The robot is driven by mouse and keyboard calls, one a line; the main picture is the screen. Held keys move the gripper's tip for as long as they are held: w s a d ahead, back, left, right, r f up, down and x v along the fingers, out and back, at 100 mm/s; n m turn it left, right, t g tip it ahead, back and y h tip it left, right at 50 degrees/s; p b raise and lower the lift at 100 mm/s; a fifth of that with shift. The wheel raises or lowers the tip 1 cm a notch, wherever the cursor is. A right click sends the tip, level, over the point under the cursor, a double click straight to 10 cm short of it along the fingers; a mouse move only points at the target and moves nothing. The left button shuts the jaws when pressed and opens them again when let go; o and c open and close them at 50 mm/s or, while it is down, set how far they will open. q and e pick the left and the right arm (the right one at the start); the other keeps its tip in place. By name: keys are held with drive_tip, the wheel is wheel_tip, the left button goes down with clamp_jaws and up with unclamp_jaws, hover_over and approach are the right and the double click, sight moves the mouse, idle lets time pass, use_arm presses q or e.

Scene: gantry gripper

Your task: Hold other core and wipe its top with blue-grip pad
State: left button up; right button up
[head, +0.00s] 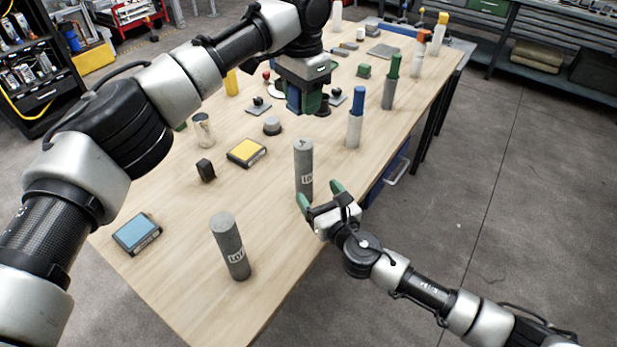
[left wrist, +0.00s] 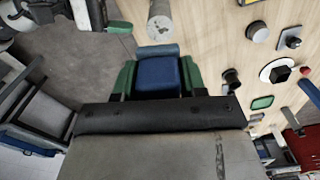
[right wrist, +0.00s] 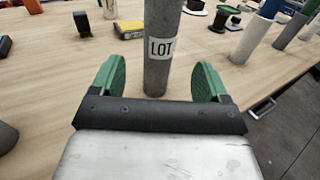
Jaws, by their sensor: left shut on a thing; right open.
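Two grey cylindrical cores stand upright on the table. The nearer core (head: 230,246) is at the front of the table. The farther core (head: 303,170) has a label and stands near the table's right edge. My left gripper (head: 307,108) is shut on the blue-grip pad (left wrist: 158,76), held above the table beyond the farther core. The core's top (left wrist: 158,24) shows ahead of the pad in the left wrist view.
A blue-capped cylinder (head: 355,118) and a green-capped one (head: 390,82) stand along the right edge. Bare tabletop surrounds the nearer core.

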sight(308, 179)
drive_tip(key=x, duration=0.7)
drive_tip(key=shift+w+a, duration=0.15)
drive_tip(key=shift+w, duration=0.15)
clamp_jaws()
